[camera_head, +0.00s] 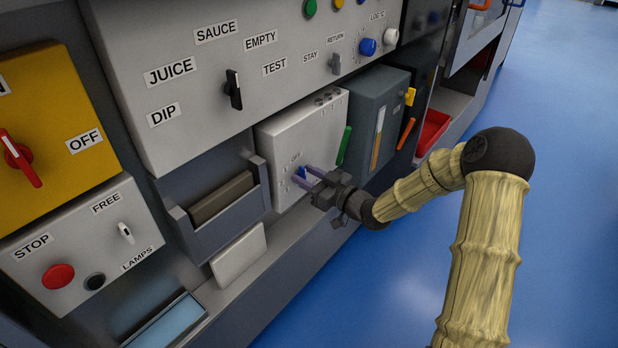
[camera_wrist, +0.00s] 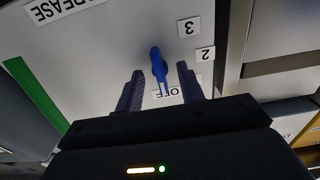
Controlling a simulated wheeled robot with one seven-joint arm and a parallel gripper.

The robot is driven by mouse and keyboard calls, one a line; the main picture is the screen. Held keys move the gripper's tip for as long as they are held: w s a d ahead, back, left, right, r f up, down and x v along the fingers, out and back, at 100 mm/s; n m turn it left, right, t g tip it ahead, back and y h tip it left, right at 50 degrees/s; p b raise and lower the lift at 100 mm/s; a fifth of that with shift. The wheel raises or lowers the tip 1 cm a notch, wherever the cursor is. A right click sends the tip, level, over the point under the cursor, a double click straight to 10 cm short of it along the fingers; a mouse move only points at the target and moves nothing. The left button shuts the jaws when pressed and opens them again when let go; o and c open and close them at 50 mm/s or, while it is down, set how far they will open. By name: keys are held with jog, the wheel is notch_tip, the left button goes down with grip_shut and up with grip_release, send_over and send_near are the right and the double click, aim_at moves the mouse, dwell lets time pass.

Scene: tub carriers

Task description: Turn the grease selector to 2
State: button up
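The grease selector is a small blue knob (camera_head: 302,172) low on a white box front (camera_head: 303,130). In the wrist view the blue selector (camera_wrist: 158,64) has its narrow, pale end at the OFF label (camera_wrist: 172,92). The 2 label (camera_wrist: 205,54) and 3 label (camera_wrist: 188,27) lie to its right there, and a GREASE label (camera_wrist: 62,8) shows at the upper left. My gripper (camera_head: 304,178) is at the selector. In the wrist view its fingers (camera_wrist: 159,74) stand open on either side of the knob, with gaps visible; contact is not seen.
A green lever (camera_head: 344,145) is on the same box, right of the selector. A grey box (camera_head: 377,105) with a yellow part stands farther right. A grey holder (camera_head: 222,212) juts out at the left. The blue floor (camera_head: 560,150) is clear at right.

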jog(key=shift+s+a, duration=0.1)
grip_shut()
jog(key=shift+f+n, duration=0.15)
jog(key=shift+n, duration=0.15)
jog(key=shift+n+b, duration=0.5)
jog(key=shift+b, duration=0.05)
jog(key=shift+f+n+b, duration=0.15)
jog(key=shift+n+b, duration=0.65)
jog(key=shift+n, duration=0.2)
jog(key=n+b, duration=1.3)
jog(key=b, duration=0.1)
jog(key=shift+s+a+f+n, duration=0.1)
jog(key=shift+s+f+n, duration=0.15)
jog(key=shift+n, duration=0.05)
jog(key=shift+n+b, duration=0.4)
jog(key=shift+b, duration=0.05)
dwell(0.6)
